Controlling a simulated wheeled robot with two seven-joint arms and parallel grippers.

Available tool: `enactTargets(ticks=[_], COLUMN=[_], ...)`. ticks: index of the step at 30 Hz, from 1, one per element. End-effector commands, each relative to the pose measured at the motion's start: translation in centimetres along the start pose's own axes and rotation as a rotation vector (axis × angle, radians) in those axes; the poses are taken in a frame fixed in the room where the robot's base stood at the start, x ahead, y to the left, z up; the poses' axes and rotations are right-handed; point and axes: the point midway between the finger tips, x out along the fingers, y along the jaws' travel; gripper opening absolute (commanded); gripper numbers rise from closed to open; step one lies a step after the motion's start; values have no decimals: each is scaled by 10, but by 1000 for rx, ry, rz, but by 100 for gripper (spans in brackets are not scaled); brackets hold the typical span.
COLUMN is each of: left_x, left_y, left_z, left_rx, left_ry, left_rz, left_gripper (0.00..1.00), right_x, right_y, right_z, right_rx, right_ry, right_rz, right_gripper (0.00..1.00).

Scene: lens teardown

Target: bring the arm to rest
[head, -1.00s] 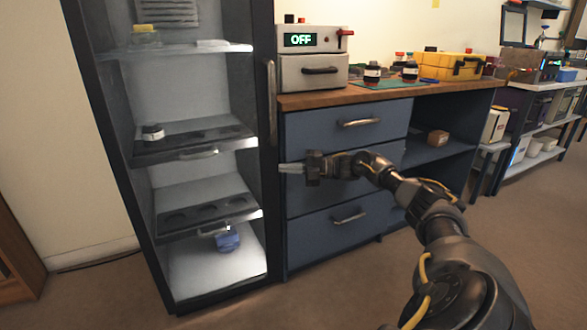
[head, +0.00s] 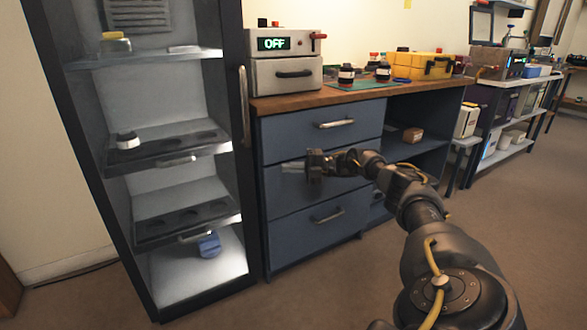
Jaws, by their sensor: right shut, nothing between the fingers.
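My right arm comes in from the lower right. Its gripper (head: 291,168) is shut and empty, pointing left in front of the blue drawer unit (head: 290,229), at the height of the middle drawer. I cannot tell the gap between the fingertips and the drawer front. My left gripper is not in view.
An open-fronted lit cabinet (head: 245,150) with shelves stands at the left. A grey box reading OFF (head: 284,60) and a yellow case (head: 418,66) sit on the wooden worktop (head: 300,97). Brown floor (head: 520,210) is open at the right.

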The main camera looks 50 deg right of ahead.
Motion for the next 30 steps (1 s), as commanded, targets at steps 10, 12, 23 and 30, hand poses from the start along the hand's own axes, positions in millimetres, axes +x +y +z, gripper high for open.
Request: enactTargets(ticks=[10,12,23,30], left_x=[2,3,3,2], left_y=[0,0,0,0], left_z=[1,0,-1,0], left_rx=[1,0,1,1], left_ry=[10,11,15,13], left_rz=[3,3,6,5], left_gripper=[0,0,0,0], right_x=[-10,-10,-3,93], right_y=[2,2,-2,-49], right_z=[8,8,4,-61], right_rx=[-4,-4,3,101], right_ry=[0,0,13,213], right_rz=[-2,-2,-1,35], right_gripper=[0,0,0,0])
